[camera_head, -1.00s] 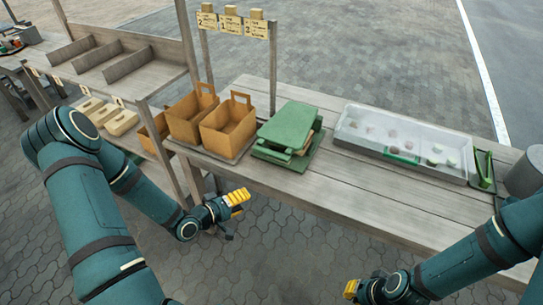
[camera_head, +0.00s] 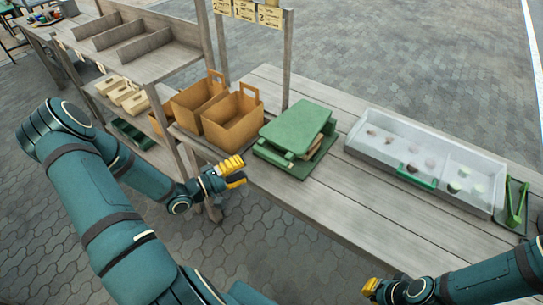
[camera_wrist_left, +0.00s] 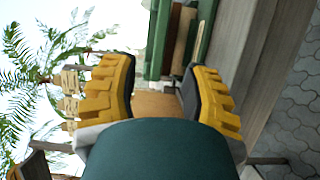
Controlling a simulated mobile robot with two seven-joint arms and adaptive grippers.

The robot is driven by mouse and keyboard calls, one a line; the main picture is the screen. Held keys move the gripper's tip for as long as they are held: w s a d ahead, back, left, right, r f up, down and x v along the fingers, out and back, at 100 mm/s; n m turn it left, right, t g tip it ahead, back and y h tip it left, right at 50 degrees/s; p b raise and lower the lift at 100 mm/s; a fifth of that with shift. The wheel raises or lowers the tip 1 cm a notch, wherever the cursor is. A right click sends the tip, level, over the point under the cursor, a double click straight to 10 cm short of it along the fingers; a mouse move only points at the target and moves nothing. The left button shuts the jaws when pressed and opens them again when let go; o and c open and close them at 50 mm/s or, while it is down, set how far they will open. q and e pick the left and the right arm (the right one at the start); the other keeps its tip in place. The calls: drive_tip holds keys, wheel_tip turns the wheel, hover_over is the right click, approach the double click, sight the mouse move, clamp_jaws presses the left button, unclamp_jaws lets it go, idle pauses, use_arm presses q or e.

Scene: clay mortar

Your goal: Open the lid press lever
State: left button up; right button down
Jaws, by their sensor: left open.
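The green press (camera_head: 297,130) sits on the wooden table, with a thick green top plate over a green base and brown layers between them. I cannot make out a separate lever. My left gripper (camera_head: 237,172) is open and empty just off the table's front edge, to the left of and in front of the press. The left wrist view shows its two yellow fingers (camera_wrist_left: 155,95) apart, with part of the green press (camera_wrist_left: 158,40) beyond them. My right gripper (camera_head: 371,288) is at the bottom, in front of the table; its jaw opening is unclear.
Brown cardboard carriers (camera_head: 233,122) stand left of the press. A white tray (camera_head: 360,150) with small items lies to its right, beside a green tool (camera_head: 516,205). A wooden post (camera_head: 288,60) rises behind. The front right tabletop is clear.

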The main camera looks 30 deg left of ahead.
sight(267, 158)
use_arm(q)
drive_tip(key=b+x, duration=0.1)
drive_tip(key=x, duration=0.9)
drive_tip(key=shift+w+d, duration=0.1)
drive_tip(key=shift+w, duration=0.05)
clamp_jaws()
